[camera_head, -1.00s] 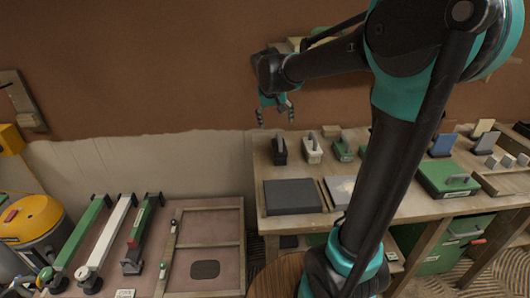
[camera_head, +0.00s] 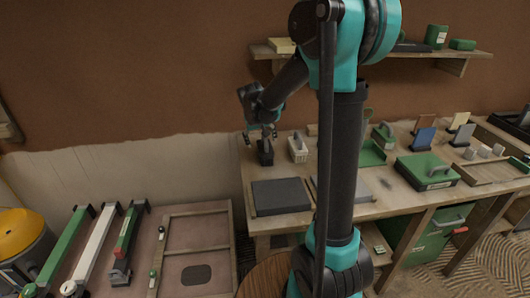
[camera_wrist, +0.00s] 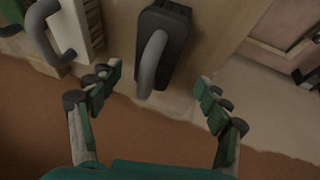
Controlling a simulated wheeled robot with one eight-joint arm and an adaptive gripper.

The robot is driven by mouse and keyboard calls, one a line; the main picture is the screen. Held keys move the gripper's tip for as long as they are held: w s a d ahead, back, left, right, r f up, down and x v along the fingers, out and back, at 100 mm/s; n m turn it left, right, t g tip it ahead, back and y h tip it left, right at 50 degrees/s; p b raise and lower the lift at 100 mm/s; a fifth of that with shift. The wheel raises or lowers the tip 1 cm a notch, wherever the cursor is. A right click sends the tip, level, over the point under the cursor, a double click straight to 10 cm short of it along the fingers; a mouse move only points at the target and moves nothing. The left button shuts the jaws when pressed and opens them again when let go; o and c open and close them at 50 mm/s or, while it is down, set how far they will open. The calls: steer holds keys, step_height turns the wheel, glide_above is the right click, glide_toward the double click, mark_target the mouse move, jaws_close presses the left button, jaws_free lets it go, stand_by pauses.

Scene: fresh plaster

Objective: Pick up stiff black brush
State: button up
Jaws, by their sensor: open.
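The stiff black brush (camera_head: 265,154) stands at the back left corner of the wooden workbench (camera_head: 233,172). In the wrist view the brush (camera_wrist: 176,30) shows a dark block with a grey curved handle, lying between and beyond my fingertips. My gripper (camera_head: 262,133) is just above the brush in the head view. In the wrist view my gripper (camera_wrist: 160,90) is open, its fingers on either side of the handle's near end. No contact with the brush is visible.
A white brush (camera_head: 298,147) stands right beside the black one, and it also shows in the wrist view (camera_wrist: 88,22). A dark flat slab (camera_head: 281,196) lies in front. A wall shelf (camera_head: 455,56) is at the upper right. Green tools stand farther right on the bench.

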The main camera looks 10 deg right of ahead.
steer(key=shift+d+x, duration=0.15)
steer(key=shift+x, duration=1.2)
steer(key=shift+d+x, duration=0.15)
steer(key=shift+x, duration=1.2)
steer(key=shift+w+r, duration=0.15)
steer(key=c, duration=1.3)
